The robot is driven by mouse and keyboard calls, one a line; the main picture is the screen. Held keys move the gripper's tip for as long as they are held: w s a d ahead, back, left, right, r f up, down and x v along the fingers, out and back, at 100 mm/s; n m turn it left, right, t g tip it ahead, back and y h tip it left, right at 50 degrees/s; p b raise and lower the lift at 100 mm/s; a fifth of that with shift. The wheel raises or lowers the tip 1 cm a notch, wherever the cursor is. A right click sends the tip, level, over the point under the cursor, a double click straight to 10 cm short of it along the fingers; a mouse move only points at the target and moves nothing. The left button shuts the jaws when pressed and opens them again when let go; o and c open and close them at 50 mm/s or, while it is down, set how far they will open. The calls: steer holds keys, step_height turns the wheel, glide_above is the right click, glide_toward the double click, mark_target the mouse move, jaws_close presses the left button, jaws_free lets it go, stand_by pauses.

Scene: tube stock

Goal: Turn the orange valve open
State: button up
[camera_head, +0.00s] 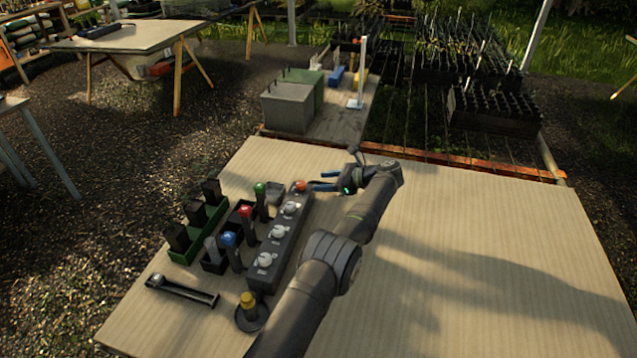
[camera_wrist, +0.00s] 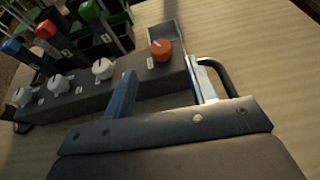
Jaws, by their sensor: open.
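The orange valve (camera_head: 300,186) is a round knob at the far end of a dark grey panel (camera_head: 265,277). In the wrist view the orange valve (camera_wrist: 161,49) shows a pale line on its top. My gripper (camera_head: 317,181) is open, just right of the valve in the head view. In the wrist view its two fingers (camera_wrist: 163,86) are apart, with the knob beyond and between them. I cannot see either finger touching it. Several white knobs (camera_head: 290,208) sit in a row on the same panel.
Tubes with red (camera_head: 246,211), blue (camera_head: 229,239) and green (camera_head: 260,188) caps stand left of the panel. A green rack (camera_head: 184,256) is farther left. A yellow-capped item (camera_head: 248,300) stands at the near end. The table (camera_head: 480,260) is clear on the right.

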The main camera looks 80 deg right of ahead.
mark_target(304, 187)
steer(key=s+a+f+m+t+h, duration=0.1)
steer(key=s+a+h, duration=0.1)
steer(key=s+a+f+m+h, duration=0.1)
steer(key=s+a+h, duration=0.1)
steer(key=s, duration=0.1)
steer(key=s+a+f+m+t+h, duration=0.1)
steer(key=s+a+m+h, duration=0.1)
steer(key=s+a, duration=0.1)
steer(key=shift+s+a+f+t, duration=0.1)
steer(key=shift+f+t, duration=0.2)
steer(key=shift+s+a+f+h, duration=0.1)
steer(key=shift+a+h, duration=0.15)
steer(key=shift+h, duration=0.15)
steer(key=x, duration=1.7)
steer(key=c, duration=1)
